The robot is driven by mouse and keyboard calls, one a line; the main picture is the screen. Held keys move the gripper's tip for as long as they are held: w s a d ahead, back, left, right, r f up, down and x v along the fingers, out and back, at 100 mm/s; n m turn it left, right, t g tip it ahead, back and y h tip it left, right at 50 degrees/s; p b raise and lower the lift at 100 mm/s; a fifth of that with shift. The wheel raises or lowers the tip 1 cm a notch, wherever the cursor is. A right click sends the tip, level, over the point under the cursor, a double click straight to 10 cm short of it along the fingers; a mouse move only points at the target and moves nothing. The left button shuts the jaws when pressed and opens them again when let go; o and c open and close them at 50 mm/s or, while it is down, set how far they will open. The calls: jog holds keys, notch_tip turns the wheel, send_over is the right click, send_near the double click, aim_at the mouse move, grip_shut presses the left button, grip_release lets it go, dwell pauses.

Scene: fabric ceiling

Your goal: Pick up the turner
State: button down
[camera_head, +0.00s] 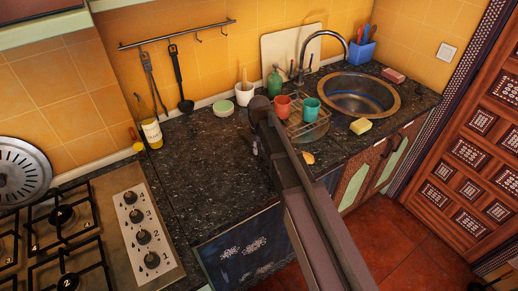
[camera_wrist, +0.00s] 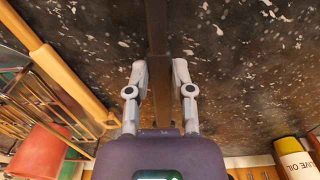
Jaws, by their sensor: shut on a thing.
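A dark, narrow bar, which I take to be the turner (camera_wrist: 157,25), runs from the top edge of the wrist view down between my fingers. My gripper (camera_wrist: 159,70) is shut on it, with one grey finger against each side. The far end of the bar is outside the wrist view. In the head view my arm hides the gripper and the held bar. The speckled black counter lies beneath; I cannot tell how far the bar is from it.
A dish rack (camera_head: 309,127) with a red cup (camera_head: 282,107) and teal cup (camera_head: 311,109) stands beside my arm. An oil bottle (camera_head: 152,133) stands near the hob. A dark ladle (camera_head: 178,70) hangs from the wall rail. The counter (camera_head: 205,165) left of my arm is clear.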

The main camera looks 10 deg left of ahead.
notch_tip(320, 180, up, 2)
jog(key=shift+r+p, duration=0.1)
jog(key=shift+p, duration=0.65)
jog(key=s+d, duration=0.2)
jog(key=s, duration=0.3)
jog(key=s+d, duration=0.1)
jog(key=s, duration=0.4)
jog(key=s+d+r+p, duration=0.1)
jog(key=s+d, duration=0.1)
jog(key=s, duration=0.3)
jog(key=shift+d, duration=0.35)
jog(key=shift+s+f, duration=0.1)
